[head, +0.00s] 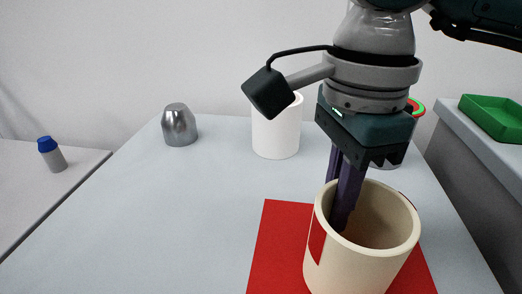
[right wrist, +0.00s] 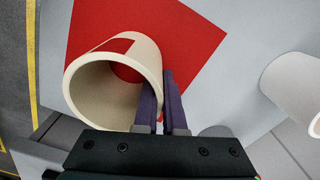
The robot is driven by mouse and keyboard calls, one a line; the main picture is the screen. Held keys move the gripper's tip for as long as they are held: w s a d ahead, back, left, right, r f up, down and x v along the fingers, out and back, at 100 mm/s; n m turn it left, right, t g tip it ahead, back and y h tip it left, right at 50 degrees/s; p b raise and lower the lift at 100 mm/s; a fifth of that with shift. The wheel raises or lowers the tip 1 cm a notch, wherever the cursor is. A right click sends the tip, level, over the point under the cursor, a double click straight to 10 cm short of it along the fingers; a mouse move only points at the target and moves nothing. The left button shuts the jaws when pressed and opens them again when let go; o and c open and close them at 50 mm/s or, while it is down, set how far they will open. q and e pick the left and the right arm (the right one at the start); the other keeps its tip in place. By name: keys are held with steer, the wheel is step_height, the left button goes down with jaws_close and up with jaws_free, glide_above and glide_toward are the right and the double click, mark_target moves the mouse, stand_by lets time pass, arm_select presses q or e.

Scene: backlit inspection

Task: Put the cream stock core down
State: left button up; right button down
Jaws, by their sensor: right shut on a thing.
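The cream stock core (head: 365,258) is a hollow, open-ended tube with a red patch on its side. It is over the red mat (head: 268,250), leaning slightly, and its lower end is cut off by the frame edge. In the right wrist view the core (right wrist: 88,99) shows red mat (right wrist: 185,40) through its bore. My right gripper (head: 345,210) is shut on the core's wall, with its purple fingers at the rim, one of them inside. Whether the core touches the mat is hard to tell. My left gripper is not in view.
A white cylinder (head: 277,135) and a metal dome-topped piece (head: 179,126) stand at the back of the pale table. A grey cylinder (head: 388,158) is partly hidden behind my gripper. A green tray (head: 492,118) is on the right surface, a blue-capped bottle (head: 53,156) on the left. The table's left half is clear.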

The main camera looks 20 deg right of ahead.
steer(key=c, duration=1.5)
jaws_free()
steer(key=shift+f, duration=0.15)
steer(key=o, duration=0.5)
steer(key=shift+r, duration=0.35)
step_height(320, 180, up, 11)
steer(key=shift+f+p, duration=0.1)
steer(key=shift+p, duration=1.15)
steer(key=shift+r, duration=0.5)
